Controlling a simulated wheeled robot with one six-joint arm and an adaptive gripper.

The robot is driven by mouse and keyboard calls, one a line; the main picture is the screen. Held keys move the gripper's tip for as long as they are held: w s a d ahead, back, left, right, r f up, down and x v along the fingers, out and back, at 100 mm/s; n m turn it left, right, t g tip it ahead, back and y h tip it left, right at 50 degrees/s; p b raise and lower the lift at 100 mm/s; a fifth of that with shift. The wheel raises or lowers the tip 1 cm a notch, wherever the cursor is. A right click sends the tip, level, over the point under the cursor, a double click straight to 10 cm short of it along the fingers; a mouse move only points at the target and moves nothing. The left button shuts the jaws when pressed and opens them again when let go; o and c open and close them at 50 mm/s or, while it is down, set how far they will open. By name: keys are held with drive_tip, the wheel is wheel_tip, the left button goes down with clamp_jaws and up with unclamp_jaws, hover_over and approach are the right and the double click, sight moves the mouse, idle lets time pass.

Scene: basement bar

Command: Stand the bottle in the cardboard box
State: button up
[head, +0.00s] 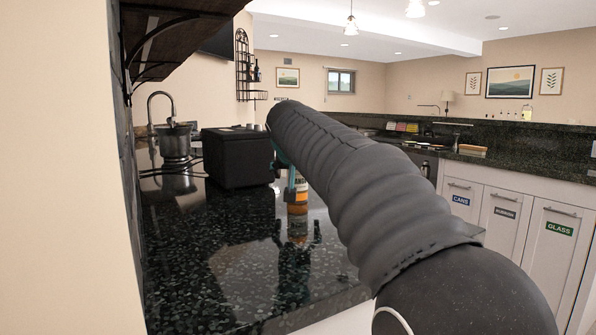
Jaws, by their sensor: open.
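A bottle (299,196) with an orange body and a dark label with white letters stands upright on the black speckled counter, and the counter reflects it. My arm hides its upper part. My gripper (290,184) is mostly hidden behind my arm; a teal finger shows at the bottle's left side. The gripper is open, and I cannot tell whether the finger touches the bottle. I see no cardboard box in this view.
A black boxy object (238,157) stands on the counter left of the bottle. A metal pot (174,142) and a faucet (160,97) are farther left. The near counter (225,270) is clear. White cabinets (500,215) with bin labels stand at right.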

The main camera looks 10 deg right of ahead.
drive_tip(key=shift+w, duration=0.1)
clamp_jaws()
idle(0.3)
drive_tip(key=shift+r, duration=0.55)
drive_tip(key=s+d+r+p, duration=0.1)
drive_tip(key=s+d+r, duration=0.5)
drive_tip(key=d+r, duration=0.3)
drive_tip(key=shift+s+d+r, duration=0.3)
drive_tip(key=shift+s+r, duration=0.05)
drive_tip(key=shift+r, duration=0.1)
